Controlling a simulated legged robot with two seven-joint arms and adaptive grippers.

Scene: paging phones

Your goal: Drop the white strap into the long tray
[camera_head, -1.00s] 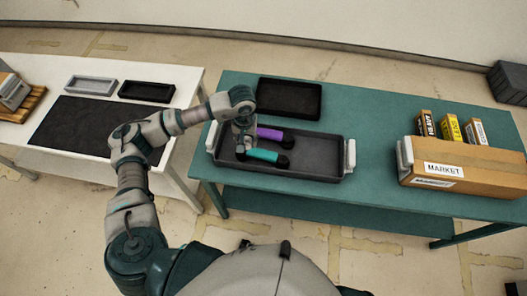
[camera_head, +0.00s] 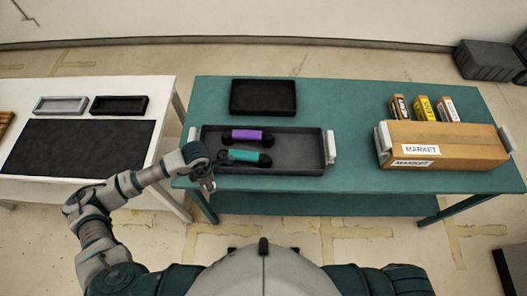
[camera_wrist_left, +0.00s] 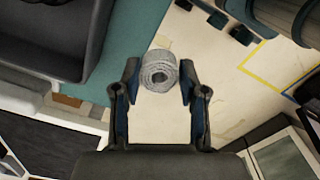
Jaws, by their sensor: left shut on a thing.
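The white strap (camera_wrist_left: 158,72) is a grey-white roll between the fingertips of my left gripper (camera_wrist_left: 160,80) in the left wrist view. The gripper is shut on it. In the head view my left gripper (camera_head: 208,184) is just outside the front left corner of the long tray (camera_head: 305,148), off the front edge of the teal table. The long tray is dark grey with white end handles. A purple-gripped handset (camera_head: 245,134) and a teal-gripped handset (camera_head: 245,155) lie in its left half. My right gripper is not in view.
A black shallow tray (camera_head: 263,96) lies behind the long tray. A cardboard MARKET box (camera_head: 460,145) with several small boxes behind it stands at the right. The white table (camera_head: 150,150) at left holds a dark mat (camera_head: 80,148) and two small trays. The long tray's right half is empty.

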